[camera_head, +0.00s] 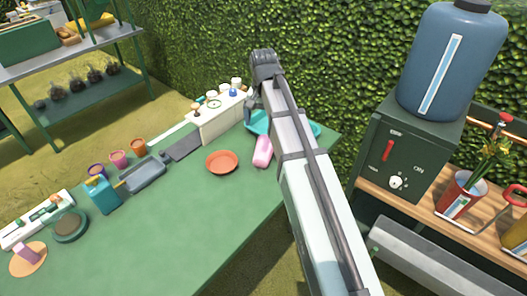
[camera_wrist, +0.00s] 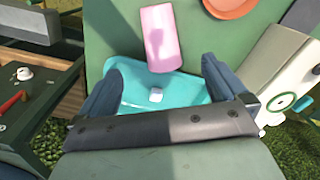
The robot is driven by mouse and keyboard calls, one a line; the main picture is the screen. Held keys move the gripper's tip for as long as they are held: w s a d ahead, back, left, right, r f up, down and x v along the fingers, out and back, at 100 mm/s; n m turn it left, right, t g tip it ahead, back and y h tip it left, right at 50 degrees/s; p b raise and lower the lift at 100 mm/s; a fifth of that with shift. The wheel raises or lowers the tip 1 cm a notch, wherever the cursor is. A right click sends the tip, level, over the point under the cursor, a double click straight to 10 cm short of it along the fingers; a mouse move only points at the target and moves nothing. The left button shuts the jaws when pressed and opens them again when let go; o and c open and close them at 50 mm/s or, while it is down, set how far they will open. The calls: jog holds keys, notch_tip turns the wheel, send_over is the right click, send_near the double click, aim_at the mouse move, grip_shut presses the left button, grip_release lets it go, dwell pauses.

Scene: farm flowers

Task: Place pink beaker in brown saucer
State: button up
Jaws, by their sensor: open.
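A pink beaker-like cylinder (camera_head: 263,151) is near the table's right edge, beside my arm. It shows in the wrist view (camera_wrist: 158,35), beyond my gripper (camera_wrist: 160,66); I cannot tell if it stands or lies. In the head view my arm mostly hides the gripper. A smaller pink cylinder (camera_head: 30,251) sits on a tan-brown saucer (camera_head: 19,266) at the lower left. An empty orange-red saucer (camera_head: 222,162) lies mid-table, partly visible in the wrist view (camera_wrist: 232,6).
Small pots (camera_head: 118,158), a grey-blue tray (camera_head: 143,175), a teal container (camera_head: 103,195) and a dark green round dish (camera_head: 70,226) line the table's far-left side. A white box (camera_head: 221,118) stands at the back. The front table surface (camera_head: 170,235) is clear.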

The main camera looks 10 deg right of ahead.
aim_at(264, 147)
jog(key=f, duration=0.8)
jog(key=shift+w+a+f, duration=0.2)
jog(key=shift+a+f, duration=0.1)
jog(key=shift+a, duration=0.05)
jog(key=shift+d+f, duration=0.2)
jog(key=shift+f, duration=1.15)
jog(key=shift+d+f, duration=0.2)
jog(key=shift+f, duration=1.1)
jog(key=shift+c, duration=0.4)
jog(key=c, duration=1.1)
jog(key=shift+r, duration=0.1)
